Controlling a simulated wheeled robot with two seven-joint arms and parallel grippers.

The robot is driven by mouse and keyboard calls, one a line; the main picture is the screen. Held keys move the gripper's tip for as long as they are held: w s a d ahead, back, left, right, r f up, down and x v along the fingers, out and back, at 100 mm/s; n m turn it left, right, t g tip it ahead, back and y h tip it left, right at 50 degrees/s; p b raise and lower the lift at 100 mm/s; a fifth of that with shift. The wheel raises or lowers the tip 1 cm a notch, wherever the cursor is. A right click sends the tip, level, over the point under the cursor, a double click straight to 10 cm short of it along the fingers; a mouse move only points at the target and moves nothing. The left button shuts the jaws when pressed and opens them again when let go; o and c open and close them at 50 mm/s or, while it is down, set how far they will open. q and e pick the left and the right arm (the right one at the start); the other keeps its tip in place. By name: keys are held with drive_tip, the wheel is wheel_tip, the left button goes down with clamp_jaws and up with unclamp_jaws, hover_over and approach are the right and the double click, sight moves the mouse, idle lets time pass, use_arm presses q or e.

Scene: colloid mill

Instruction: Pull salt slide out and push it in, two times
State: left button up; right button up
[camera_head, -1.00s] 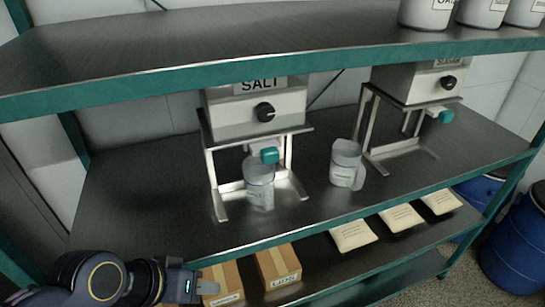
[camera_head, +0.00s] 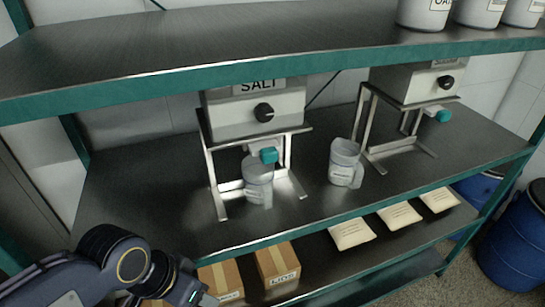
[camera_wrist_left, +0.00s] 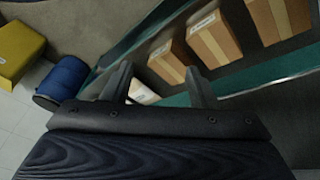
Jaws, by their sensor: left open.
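The salt dispenser (camera_head: 240,112) is a grey box with a black knob and a SALT label, on a metal stand on the middle shelf. Its salt slide has a teal handle (camera_head: 269,155) at the front, below the box. A clear measuring cup (camera_head: 258,180) stands under the slide, inside the stand. My left gripper (camera_head: 198,298) is at the lower left, below and in front of the shelf, well apart from the handle. In the left wrist view its two fingers (camera_wrist_left: 160,85) are spread with nothing between them. My right gripper does not show.
A second dispenser, for sugar (camera_head: 415,82), with its own teal handle stands to the right. Another clear cup (camera_head: 345,163) stands between the two stands. The middle shelf's teal front edge (camera_head: 300,227) lies between my gripper and the dispenser. Boxes (camera_head: 278,264) and packets (camera_head: 352,232) lie on the lower shelf.

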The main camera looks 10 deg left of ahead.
use_arm(q)
drive_tip(key=w+a+m+g+y+p, duration=0.2)
drive_tip(key=m+y, duration=0.3)
drive_tip(key=m, duration=0.3)
drive_tip(key=m+t+y+p, duration=0.3)
drive_tip(key=m+t+y, duration=0.5)
drive_tip(key=m+t, duration=0.85)
approach(271, 157)
wheel_tip(271, 157, up, 2)
drive_tip(key=w+m+g, duration=0.1)
drive_tip(key=m+g, duration=0.1)
drive_tip(key=g, duration=0.1)
drive_tip(key=p+x, duration=0.1)
drive_tip(key=x, duration=0.6)
drive_tip(key=shift+w+a, duration=0.1)
drive_tip(key=shift+w, duration=0.2)
clamp_jaws()
